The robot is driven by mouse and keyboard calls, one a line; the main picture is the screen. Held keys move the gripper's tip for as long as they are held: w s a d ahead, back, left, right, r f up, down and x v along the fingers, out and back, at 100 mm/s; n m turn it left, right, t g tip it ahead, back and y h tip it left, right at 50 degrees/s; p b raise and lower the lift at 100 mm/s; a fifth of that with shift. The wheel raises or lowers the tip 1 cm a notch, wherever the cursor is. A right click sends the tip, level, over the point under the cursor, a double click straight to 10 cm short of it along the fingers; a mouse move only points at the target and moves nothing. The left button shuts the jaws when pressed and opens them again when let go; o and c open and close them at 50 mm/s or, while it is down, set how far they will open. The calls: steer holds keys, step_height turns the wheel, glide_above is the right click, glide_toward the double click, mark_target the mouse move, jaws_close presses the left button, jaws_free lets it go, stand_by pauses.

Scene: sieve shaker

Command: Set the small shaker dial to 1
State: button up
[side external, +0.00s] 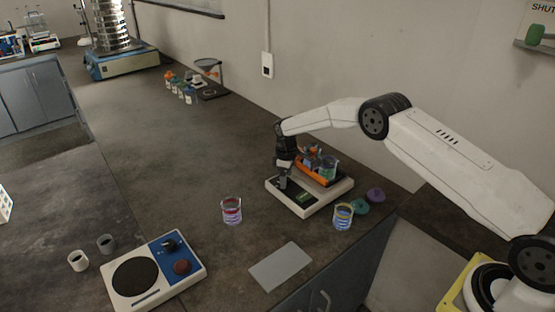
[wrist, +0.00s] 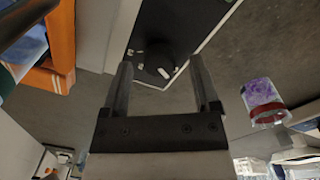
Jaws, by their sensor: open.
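The small shaker (side external: 327,200) is a low white box on the bench, with an orange tray (side external: 309,174) of glassware on top and a dark front panel with a green display (side external: 305,197). Its dial (wrist: 157,66) is a dark round knob with a white mark, on the black panel in the wrist view. The numbers around it are too small to read. My gripper (side external: 283,182) points down over the panel's left part. In the wrist view my gripper (wrist: 161,72) is open, with its fingers on either side of the dial. I cannot tell whether they touch it.
A grey plate (side external: 280,267) and a blue-panelled device (side external: 155,272) are in front.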

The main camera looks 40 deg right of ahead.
steer(key=shift+f, duration=0.35)
steer(key=shift+c, duration=0.3)
jaws_close()
steer(key=shift+m, duration=0.5)
steer(key=m, duration=0.2)
steer(key=shift+m, duration=0.3)
steer(key=shift+w+m, duration=0.1)
steer(key=shift+m, duration=2)
